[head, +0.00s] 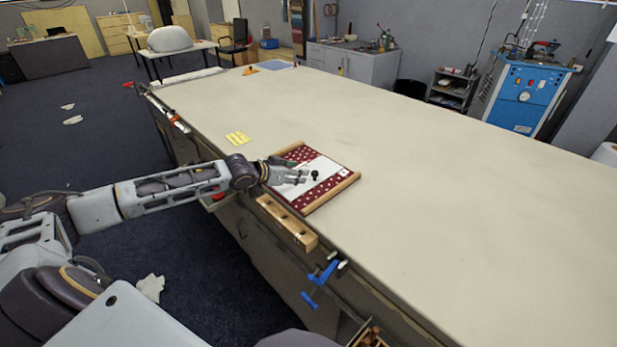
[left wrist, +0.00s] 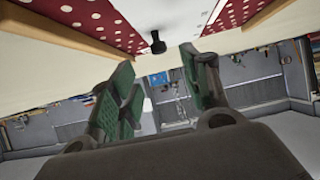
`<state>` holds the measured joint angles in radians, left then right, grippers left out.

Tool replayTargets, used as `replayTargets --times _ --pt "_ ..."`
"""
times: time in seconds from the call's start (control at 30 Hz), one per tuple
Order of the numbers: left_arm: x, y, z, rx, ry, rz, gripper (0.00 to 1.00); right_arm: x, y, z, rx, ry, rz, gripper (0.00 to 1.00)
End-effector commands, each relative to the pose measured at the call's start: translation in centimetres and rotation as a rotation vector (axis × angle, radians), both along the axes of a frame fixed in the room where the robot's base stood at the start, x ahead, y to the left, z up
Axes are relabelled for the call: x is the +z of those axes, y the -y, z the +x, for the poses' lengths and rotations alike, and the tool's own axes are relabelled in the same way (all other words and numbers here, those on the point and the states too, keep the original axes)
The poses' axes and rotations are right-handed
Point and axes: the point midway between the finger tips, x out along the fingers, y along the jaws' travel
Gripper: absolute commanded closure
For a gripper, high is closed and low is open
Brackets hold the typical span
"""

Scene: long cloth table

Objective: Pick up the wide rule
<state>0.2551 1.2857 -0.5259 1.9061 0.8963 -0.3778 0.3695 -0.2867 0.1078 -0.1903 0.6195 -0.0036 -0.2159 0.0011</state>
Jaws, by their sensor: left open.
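The wide rule appears to be the flat white piece (head: 325,166) with a black knob (head: 315,175). It lies across a red, white-dotted cloth (head: 325,193) between two wooden strips on the table. My left gripper (head: 303,175) is open and empty, low over the cloth, its fingertips pointing at the knob. In the left wrist view the picture is upside down; the knob (left wrist: 157,42) shows beyond the open left fingers (left wrist: 160,62), between their tips and apart from them. My right gripper is in neither view.
The long table (head: 430,190) is clear to the right and beyond. Yellow notes (head: 238,138) lie behind my left gripper. A wooden holder (head: 287,222) and a blue clamp (head: 322,272) sit at the near edge. A long bar with red parts (head: 168,112) lies along the left edge.

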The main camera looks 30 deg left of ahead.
Motion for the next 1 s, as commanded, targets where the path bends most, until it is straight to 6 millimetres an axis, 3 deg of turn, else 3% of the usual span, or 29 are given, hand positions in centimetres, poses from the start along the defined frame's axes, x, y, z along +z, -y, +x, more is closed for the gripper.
replayTargets --times 0.63,1.0 --pt "-2.0 1.2 3.6 0.002 0.002 -0.003 0.53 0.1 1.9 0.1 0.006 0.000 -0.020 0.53" --pt "-2.6 1.6 4.6 0.001 0.001 0.000 0.53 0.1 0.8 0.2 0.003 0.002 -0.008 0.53"
